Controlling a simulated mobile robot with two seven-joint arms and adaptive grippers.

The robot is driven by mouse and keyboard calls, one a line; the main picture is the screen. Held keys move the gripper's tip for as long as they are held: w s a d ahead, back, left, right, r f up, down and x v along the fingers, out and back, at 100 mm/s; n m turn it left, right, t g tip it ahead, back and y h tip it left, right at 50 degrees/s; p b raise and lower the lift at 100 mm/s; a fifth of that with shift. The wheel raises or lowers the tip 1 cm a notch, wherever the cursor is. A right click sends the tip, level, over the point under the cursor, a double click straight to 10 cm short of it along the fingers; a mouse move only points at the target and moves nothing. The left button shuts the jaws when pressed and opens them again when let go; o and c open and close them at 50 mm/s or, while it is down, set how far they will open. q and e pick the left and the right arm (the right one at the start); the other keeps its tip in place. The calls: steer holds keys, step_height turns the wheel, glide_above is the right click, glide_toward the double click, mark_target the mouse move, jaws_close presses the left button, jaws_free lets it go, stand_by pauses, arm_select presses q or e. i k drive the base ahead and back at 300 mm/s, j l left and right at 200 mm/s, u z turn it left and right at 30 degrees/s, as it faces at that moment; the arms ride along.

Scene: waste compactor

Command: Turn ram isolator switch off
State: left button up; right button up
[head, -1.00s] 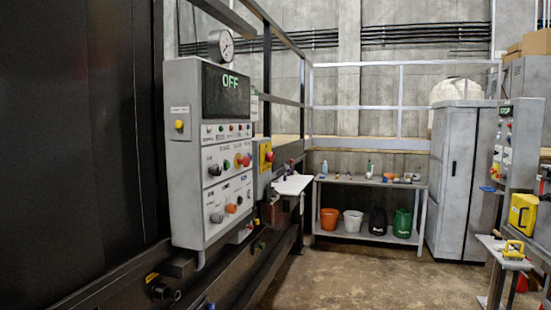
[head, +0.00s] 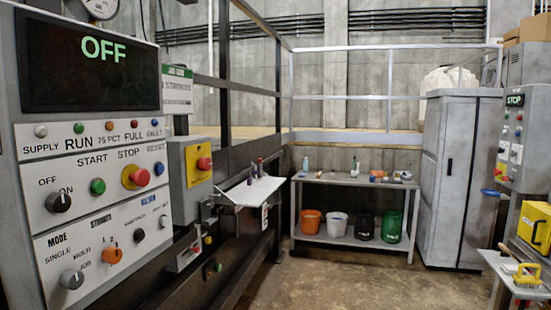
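A grey control panel (head: 92,150) fills the left of the head view, its screen (head: 88,60) reading OFF. A black rotary knob (head: 58,202) sits between the labels OFF and ON; its exact pointing is too small to tell. Right of the panel, a grey box (head: 178,196) carries a red knob (head: 204,164) on a yellow plate, like an isolator. I cannot read which control is labelled ram isolator. Neither of my grippers is in view.
The panel also has a green button (head: 97,187), a red stop button (head: 140,177) and an orange knob (head: 111,255). A small white shelf (head: 258,190) juts out beyond the box. Open floor (head: 330,280) lies ahead. A second panel (head: 516,135) stands at right.

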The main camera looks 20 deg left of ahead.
mark_target(204, 163)
steer(key=i+l+u, duration=0.1)
steer(key=i, duration=0.45)
steer(key=i+l+u, duration=0.15)
steer(key=i, duration=0.4)
steer(key=i+l+u, duration=0.1)
steer(key=i, duration=0.45)
